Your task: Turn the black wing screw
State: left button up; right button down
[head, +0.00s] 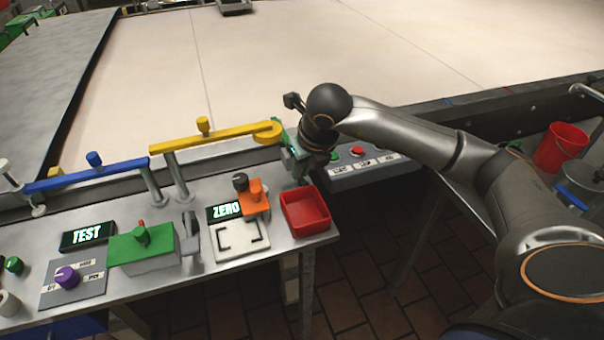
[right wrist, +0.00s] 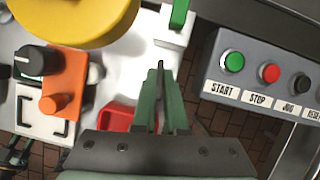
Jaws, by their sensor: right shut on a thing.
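My right gripper (head: 300,172) is over the right end of the metal bench, beside the round yellow end of a rail. In the right wrist view its two green fingers (right wrist: 160,80) are closed together on a thin dark piece (right wrist: 160,68), which shows between the tips. This fits a wing of the black wing screw, but the fingers hide most of it. In the head view the arm and gripper cover that spot.
A red tray (head: 321,222) lies just below the gripper. An orange block (head: 258,209) and a black knob (head: 240,182) stand to its left. The yellow rail (head: 225,135) is close by. A START/STOP button panel (head: 378,170) is to the right.

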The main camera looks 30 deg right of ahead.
jog(key=shift+m, duration=0.5)
pick_arm(q)
jog(key=shift+w+d+b, duration=0.3)
jog(key=shift+d+b, duration=0.1)
jog(key=shift+d, duration=0.15)
pick_arm(e)
jog(key=shift+m+h, duration=0.4)
jog(key=shift+m, duration=0.2)
jog(key=c, duration=1)
grip_release()
pick_arm(q)
jog(key=shift+a+f, duration=0.2)
jog(key=shift+f, duration=0.05)
pick_arm(e)
jog(key=shift+o, duration=0.2)
pick_arm(q)
jog(key=shift+r, duration=0.2)
pick_arm(e)
jog(key=v, duration=1.2)
jog(key=shift+r, duration=0.35)
pick_arm(q)
jog(key=shift+s, duration=0.1)
